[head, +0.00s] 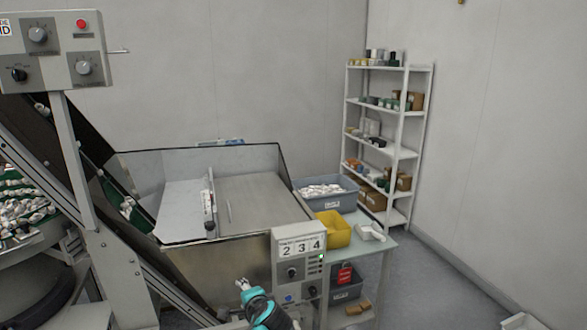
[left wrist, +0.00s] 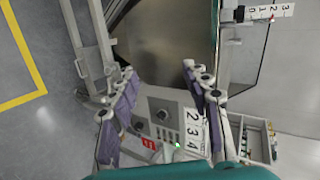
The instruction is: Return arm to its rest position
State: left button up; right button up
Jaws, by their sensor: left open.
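My left gripper (head: 243,284) shows low in the middle of the head view, at the end of a teal and dark arm section, in front of the metal hopper machine. In the left wrist view its two purple-padded fingers (left wrist: 158,72) are spread apart, with nothing between them. Behind them is the control panel with the digits 2 3 4 (left wrist: 160,113), which also shows in the head view (head: 290,268) just right of the gripper. My right gripper is not in view.
The steel hopper (head: 255,198) stands behind the gripper. A side table (head: 375,250) at right carries a grey bin (head: 313,204) and a yellow bin (head: 332,229). A white shelf (head: 398,147) stands at the back. Bare floor (head: 430,290) is at the lower right.

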pick_arm(q)
jog(key=s+a+r+n+g+h, duration=0.1)
jog(key=s+a+n, duration=0.2)
jog(key=s, duration=0.5)
jog(key=s+a+r+n+g+h, duration=0.1)
jog(key=s+a+n, duration=0.2)
jog(key=s, duration=0.5)
jog(key=s+d+f+n+h, duration=0.1)
jog(key=s+f+n, duration=0.1)
jog(key=s, duration=0.5)
jog(key=s+d+f+n+g+h, duration=0.1)
jog(key=s+f+n+h, duration=0.1)
jog(key=s+n, duration=0.2)
jog(key=shift+s, duration=1.4)
dwell(3.9)
